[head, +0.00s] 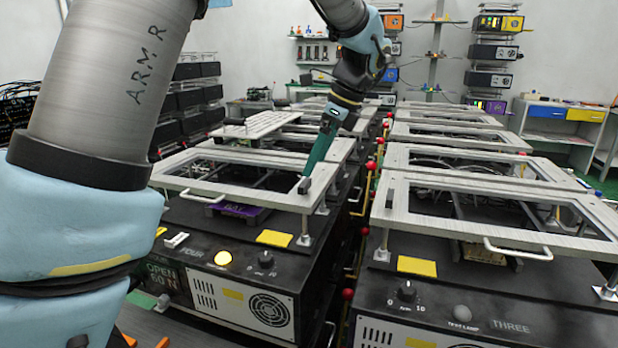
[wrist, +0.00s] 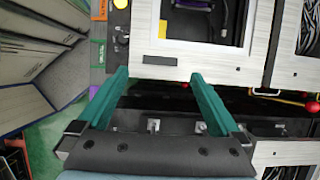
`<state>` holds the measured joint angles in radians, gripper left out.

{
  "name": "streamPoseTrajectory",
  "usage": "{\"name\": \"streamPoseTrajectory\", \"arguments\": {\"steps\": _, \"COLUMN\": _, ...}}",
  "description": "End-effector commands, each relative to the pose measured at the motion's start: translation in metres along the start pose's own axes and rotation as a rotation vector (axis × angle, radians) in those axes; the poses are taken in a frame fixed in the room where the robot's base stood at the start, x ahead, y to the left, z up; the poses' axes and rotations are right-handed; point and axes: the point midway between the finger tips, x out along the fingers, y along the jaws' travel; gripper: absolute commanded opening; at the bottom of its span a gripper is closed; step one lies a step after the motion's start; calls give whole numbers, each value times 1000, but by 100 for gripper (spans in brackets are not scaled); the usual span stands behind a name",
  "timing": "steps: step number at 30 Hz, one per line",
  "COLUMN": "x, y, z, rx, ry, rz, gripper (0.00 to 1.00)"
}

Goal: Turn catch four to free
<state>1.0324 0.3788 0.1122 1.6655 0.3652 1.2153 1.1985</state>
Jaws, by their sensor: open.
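The unit marked FOUR (head: 197,252) stands at left in the head view, with a lit yellow lamp (head: 223,258) on its front panel. A small black catch block (head: 304,186) sits on the near right corner of its grey frame (head: 240,198). My gripper (head: 309,174) has teal fingers pointing down, close above that block. In the wrist view my gripper (wrist: 160,76) is open and empty, its fingers spread wide. A black bar (wrist: 160,60), seemingly the same catch, lies on the frame edge just beyond and between the fingertips. I cannot tell whether the fingers touch it.
The unit marked THREE (head: 511,327) stands at right, with a similar black block (head: 390,198) on its frame. Red-knobbed yellow levers (head: 371,166) line the narrow gap between the rows. A white handle (head: 203,197) sticks out from the left frame.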

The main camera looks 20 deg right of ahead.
Motion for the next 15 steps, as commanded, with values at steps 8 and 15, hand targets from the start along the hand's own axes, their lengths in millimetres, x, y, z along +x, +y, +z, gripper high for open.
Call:
{"name": "streamPoseTrajectory", "arguments": {"steps": 8, "x": 42, "y": 0, "z": 0, "rx": -2, "ry": 0, "rz": 2, "gripper": 100}}
{"name": "streamPoseTrajectory", "arguments": {"steps": 15, "x": 53, "y": 0, "z": 1, "rx": -3, "ry": 1, "rz": 0, "gripper": 100}}
